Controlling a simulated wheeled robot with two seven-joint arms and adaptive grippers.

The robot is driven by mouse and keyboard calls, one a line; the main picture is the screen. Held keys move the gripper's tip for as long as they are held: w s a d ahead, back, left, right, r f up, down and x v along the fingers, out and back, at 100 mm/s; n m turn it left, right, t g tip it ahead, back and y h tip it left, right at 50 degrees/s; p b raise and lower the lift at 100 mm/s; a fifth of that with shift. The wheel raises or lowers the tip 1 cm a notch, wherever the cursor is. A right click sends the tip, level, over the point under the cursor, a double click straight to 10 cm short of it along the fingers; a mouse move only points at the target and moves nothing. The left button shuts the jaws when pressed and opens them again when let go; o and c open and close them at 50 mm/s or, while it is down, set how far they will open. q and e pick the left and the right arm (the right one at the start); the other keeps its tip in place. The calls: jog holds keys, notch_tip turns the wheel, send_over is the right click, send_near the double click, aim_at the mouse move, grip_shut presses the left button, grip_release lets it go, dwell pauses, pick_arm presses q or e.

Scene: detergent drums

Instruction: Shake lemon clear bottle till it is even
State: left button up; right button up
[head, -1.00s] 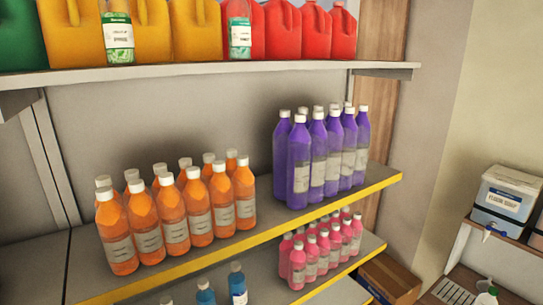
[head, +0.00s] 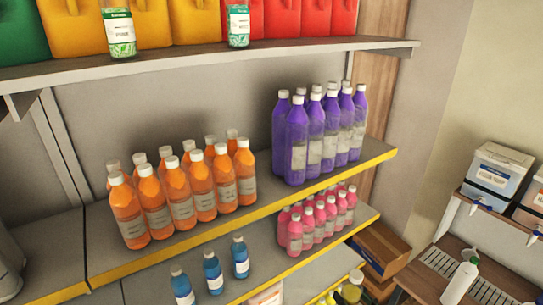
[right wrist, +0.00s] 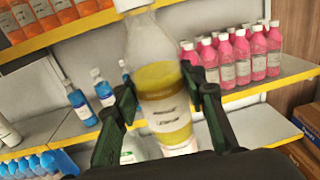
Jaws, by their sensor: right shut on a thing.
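The clear bottle (right wrist: 160,78) stands in the middle of the right wrist view, slightly tilted. Its lower part holds yellow liquid, its upper part looks clear and colourless, and a pale label is on its lower front. Its top is cut off by the upper edge of the picture. My right gripper (right wrist: 164,96) is shut on it, with a dark green finger on each side. In the head view a small yellow item (head: 351,291) shows at the bottom edge, and I cannot tell if it is this bottle. My left gripper is not in view.
Shelves hold orange bottles (head: 180,195), purple bottles (head: 320,135), pink bottles (head: 310,225) and blue bottles (head: 212,270). Large jugs (head: 290,15) stand on the top shelf. A white bottle (head: 461,282) is on a side table at lower right, near cardboard boxes (head: 378,250).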

aim_at(358, 291)
notch_tip(358, 291, up, 6)
jog(key=shift+f, duration=0.25)
jog(key=shift+w+a+f, duration=0.15)
jog(key=shift+w+f, duration=0.05)
jog(key=shift+f, duration=1.85)
jog(key=shift+w+a+f, duration=0.1)
jog(key=shift+w+f, duration=0.05)
jog(key=shift+f, duration=1.9)
jog(key=r, duration=0.5)
jog(key=s+r, duration=0.1)
jog(key=r, duration=0.2)
jog(key=shift+d, duration=0.2)
notch_tip(358, 291, down, 7)
jog(key=shift+w+f, duration=0.15)
jog(key=shift+w+a+f, duration=0.1)
jog(key=shift+w+a, duration=0.05)
jog(key=shift+w, duration=0.15)
jog(key=shift+s, duration=0.15)
